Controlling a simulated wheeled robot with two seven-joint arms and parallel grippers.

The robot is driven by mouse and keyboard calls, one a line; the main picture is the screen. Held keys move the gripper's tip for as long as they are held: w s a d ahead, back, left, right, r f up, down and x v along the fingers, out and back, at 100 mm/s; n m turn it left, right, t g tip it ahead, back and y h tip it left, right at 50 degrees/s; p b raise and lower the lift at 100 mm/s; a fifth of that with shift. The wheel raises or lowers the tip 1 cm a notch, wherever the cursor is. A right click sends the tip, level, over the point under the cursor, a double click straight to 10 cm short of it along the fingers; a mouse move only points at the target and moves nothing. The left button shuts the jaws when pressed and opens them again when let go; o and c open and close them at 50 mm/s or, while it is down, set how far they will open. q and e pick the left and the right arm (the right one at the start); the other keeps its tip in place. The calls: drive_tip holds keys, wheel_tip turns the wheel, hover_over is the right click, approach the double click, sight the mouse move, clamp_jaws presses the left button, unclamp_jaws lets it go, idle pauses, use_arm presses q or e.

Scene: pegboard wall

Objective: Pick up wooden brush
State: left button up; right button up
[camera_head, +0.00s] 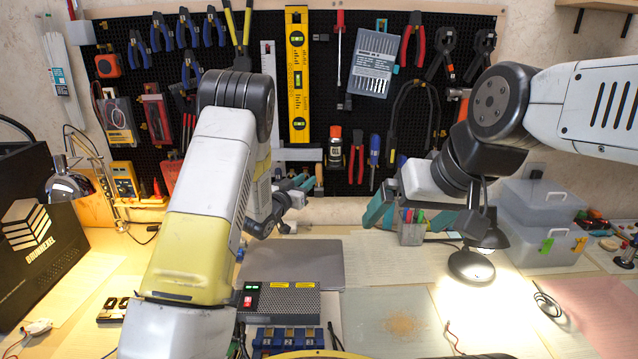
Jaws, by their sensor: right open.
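I cannot clearly make out the wooden brush. A small tan wooden piece (319,179) shows at the lower pegboard just right of my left gripper, but I cannot tell if it is the brush. My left gripper (300,186) is in front of the lower pegboard, its teal fingers partly hidden by its own wrist; its opening is unclear. My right gripper (412,218) is open, its teal fingers apart on either side of a pen cup (412,233) in the picture. I see nothing held in it.
Tools hang on the black pegboard (340,100). A lit desk lamp (472,265) stands below my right gripper, with clear bins (540,220) to its right. A grey box with lights (290,300) is on the bench. A mat with sawdust (403,323) is otherwise bare.

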sight(317, 172)
use_arm(q)
drive_tip(key=x, duration=0.7)
drive_tip(key=shift+w+d+f, duration=0.1)
drive_tip(key=shift+w+f, duration=0.25)
drive_tip(key=shift+f, duration=0.05)
clamp_jaws()
